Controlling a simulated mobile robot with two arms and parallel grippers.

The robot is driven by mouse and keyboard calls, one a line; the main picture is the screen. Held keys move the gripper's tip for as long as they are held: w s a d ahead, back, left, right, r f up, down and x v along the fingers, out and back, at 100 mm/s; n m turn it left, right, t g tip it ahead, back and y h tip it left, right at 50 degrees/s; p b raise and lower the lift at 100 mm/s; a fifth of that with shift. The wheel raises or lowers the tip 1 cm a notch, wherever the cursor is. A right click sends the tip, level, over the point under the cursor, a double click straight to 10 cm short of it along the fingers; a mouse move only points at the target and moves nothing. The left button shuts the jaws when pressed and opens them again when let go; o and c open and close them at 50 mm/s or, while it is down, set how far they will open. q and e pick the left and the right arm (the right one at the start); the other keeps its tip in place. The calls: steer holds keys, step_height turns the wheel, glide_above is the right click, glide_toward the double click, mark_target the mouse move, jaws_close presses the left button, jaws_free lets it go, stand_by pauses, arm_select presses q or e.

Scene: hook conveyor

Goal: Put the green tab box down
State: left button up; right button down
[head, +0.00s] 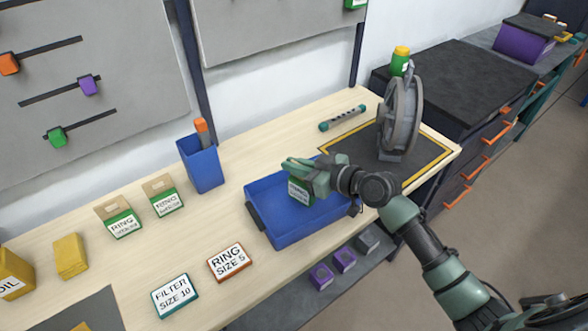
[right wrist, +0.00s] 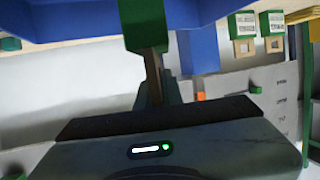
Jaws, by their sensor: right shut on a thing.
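The green tab box (head: 300,192) has a white label and hangs below my right gripper (head: 303,168). That gripper is shut on it. The box is over the blue tray (head: 312,226), inside its outline; I cannot tell whether its bottom touches the tray floor. In the right wrist view the green box (right wrist: 142,20) and its brown tab (right wrist: 153,62) show close in front of the hand, with the blue tray (right wrist: 75,18) behind. My left gripper is not in view.
Two other green tab boxes (head: 121,223) (head: 167,201) stand left of the tray. A blue bin (head: 203,167) stands behind it. Label cards (head: 230,262) (head: 175,296) lie in front-left. A grey wheel-like stand (head: 400,115) is on the dark mat at right. The bare tabletop (head: 280,145) behind the tray is free.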

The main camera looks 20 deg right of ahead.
step_height(320, 180, down, 2)
steer(key=shift+f, duration=0.1)
steer(key=c, duration=1.6)
jaws_free()
steer(key=shift+o, duration=0.2)
